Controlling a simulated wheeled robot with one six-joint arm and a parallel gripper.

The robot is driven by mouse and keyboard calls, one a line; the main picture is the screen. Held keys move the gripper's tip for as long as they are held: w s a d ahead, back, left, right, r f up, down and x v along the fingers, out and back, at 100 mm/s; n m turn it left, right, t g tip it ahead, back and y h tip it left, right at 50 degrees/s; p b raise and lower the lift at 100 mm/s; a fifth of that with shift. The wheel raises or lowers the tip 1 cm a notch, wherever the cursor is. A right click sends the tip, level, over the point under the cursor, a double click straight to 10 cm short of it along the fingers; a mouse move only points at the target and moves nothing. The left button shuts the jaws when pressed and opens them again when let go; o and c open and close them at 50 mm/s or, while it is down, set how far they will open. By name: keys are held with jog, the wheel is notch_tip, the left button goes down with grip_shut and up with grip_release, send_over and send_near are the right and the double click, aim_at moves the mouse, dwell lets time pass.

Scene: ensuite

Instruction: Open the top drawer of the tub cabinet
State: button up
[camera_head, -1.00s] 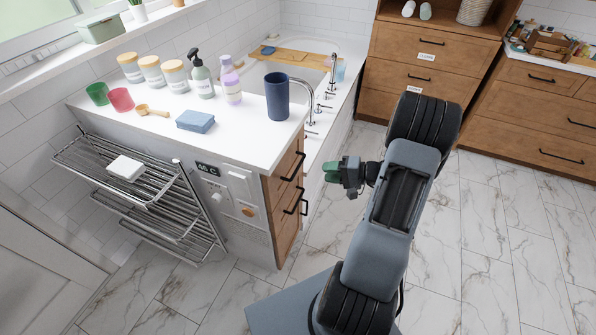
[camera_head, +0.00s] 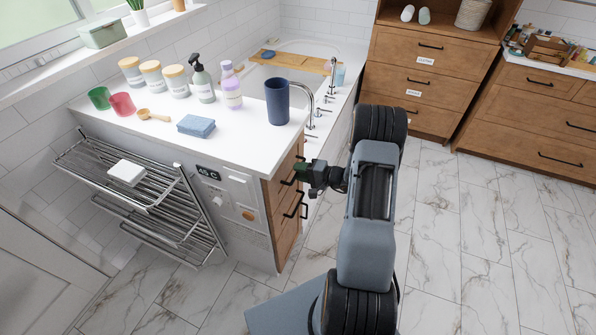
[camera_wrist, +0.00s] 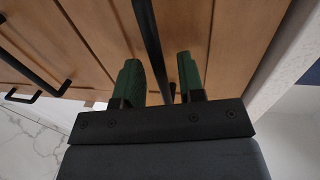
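The tub cabinet (camera_head: 285,235) has a white top and a wooden drawer front facing right, towards my arm. Its top drawer looks shut. My gripper (camera_head: 300,170) is at the top drawer's front, by its black handle, which it partly hides in the head view. In the wrist view, the green fingers of my gripper (camera_wrist: 160,80) are apart, one on each side of the black bar handle (camera_wrist: 149,40). A narrow gap shows between handle and fingers, so they do not look closed on it. The wooden drawer front (camera_wrist: 100,25) lies just beyond the fingertips.
Lower handles (camera_head: 302,210) stick out below on the same front. A navy cup (camera_head: 277,100), bottles, jars and a blue sponge (camera_head: 196,125) stand on the cabinet top. A bathtub (camera_head: 290,60) lies behind. The marble floor (camera_head: 450,230) to the right is clear.

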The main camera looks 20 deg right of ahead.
jog(key=shift+w+a+f, duration=0.1)
jog(key=shift+w+a, duration=0.2)
jog(key=shift+w, duration=0.05)
jog(key=shift+c, duration=0.3)
grip_shut()
